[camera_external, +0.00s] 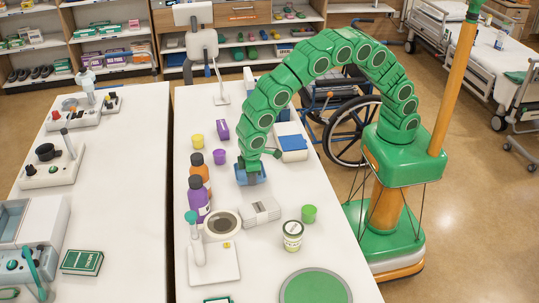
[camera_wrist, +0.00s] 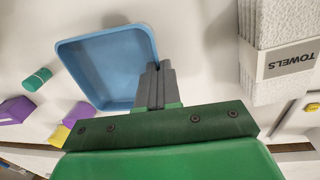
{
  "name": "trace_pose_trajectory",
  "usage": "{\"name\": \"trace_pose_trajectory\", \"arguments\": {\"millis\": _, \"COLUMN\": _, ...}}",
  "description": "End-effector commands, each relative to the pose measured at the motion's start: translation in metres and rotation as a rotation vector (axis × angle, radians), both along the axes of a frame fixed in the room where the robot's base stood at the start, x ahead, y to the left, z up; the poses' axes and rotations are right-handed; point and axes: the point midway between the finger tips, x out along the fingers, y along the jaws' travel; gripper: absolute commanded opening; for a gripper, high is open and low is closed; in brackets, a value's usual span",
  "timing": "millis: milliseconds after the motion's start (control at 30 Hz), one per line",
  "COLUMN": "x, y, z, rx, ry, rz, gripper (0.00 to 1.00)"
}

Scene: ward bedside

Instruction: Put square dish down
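The square dish is light blue and open-topped, and shows under my gripper in the external view (camera_external: 253,177). It fills the upper left middle of the wrist view (camera_wrist: 100,65). My gripper (camera_external: 249,165) points down at the dish. In the wrist view its grey fingers (camera_wrist: 157,72) are close together at the dish's right wall, with the rim between them. The dish looks about level, inside empty. I cannot tell whether its base touches the white table (camera_external: 270,262).
A purple cup (camera_external: 219,157), orange bottle (camera_external: 199,168) and purple bottle (camera_external: 199,200) stand left of the dish. A towel pack (camera_external: 260,212) lies in front, a white tray with a blue pad (camera_external: 292,142) behind right. The front right holds a green round mat (camera_external: 315,288).

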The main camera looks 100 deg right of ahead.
Motion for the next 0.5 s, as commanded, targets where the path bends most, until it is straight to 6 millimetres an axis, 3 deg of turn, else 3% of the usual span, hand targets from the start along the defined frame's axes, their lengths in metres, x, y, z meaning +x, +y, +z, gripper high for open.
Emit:
{"name": "trace_pose_trajectory", "arguments": {"millis": 200, "x": -0.001, "y": 0.0, "z": -0.026, "rx": 0.0, "ry": 0.002, "rz": 0.0, "gripper": 0.0}}
{"name": "trace_pose_trajectory", "arguments": {"millis": 500, "x": -0.001, "y": 0.0, "z": -0.027, "rx": 0.0, "ry": 0.001, "rz": 0.0, "gripper": 0.0}}
